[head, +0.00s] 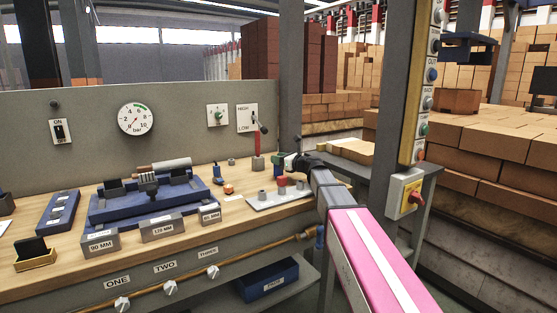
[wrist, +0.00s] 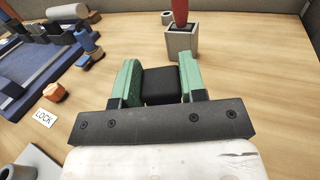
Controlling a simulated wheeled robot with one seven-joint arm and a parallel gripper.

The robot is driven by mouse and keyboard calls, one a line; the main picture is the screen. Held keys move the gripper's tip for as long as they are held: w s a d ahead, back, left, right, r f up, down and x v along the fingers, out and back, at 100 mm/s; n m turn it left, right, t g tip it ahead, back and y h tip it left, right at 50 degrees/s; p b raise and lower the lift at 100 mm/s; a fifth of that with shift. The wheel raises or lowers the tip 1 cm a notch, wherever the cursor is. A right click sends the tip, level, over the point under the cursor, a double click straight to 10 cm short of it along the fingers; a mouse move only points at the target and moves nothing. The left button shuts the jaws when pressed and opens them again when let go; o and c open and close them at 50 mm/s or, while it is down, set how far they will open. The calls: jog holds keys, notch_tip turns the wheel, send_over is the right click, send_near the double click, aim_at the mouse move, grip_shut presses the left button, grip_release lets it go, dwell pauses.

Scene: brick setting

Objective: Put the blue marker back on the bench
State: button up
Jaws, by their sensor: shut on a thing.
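My gripper (wrist: 160,72) has green fingers with a dark, blackish block (wrist: 161,86) between them, and it is shut on it. I cannot tell whether this block is the blue marker, as no blue shows on it. In the head view my gripper (head: 284,160) is small and partly hidden by my arm, above the back right part of the bench (head: 75,252). The wooden bench top also shows below the fingers in the wrist view (wrist: 250,75). A small blue piece (wrist: 87,42) stands to the left in the wrist view, apart from the fingers.
A red upright piece (wrist: 180,12) stands in a grey holder (wrist: 181,42) just beyond the fingers. An orange nut (wrist: 54,92) lies left, by a LOCK label (wrist: 43,118). A pale tray (head: 262,204) with small cylinders sits near the right end. Bare wood lies right of the gripper.

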jog(key=o, duration=0.8)
jog(key=shift+c, duration=0.2)
jog(key=v, duration=1.2)
jog(key=shift+s, duration=0.15)
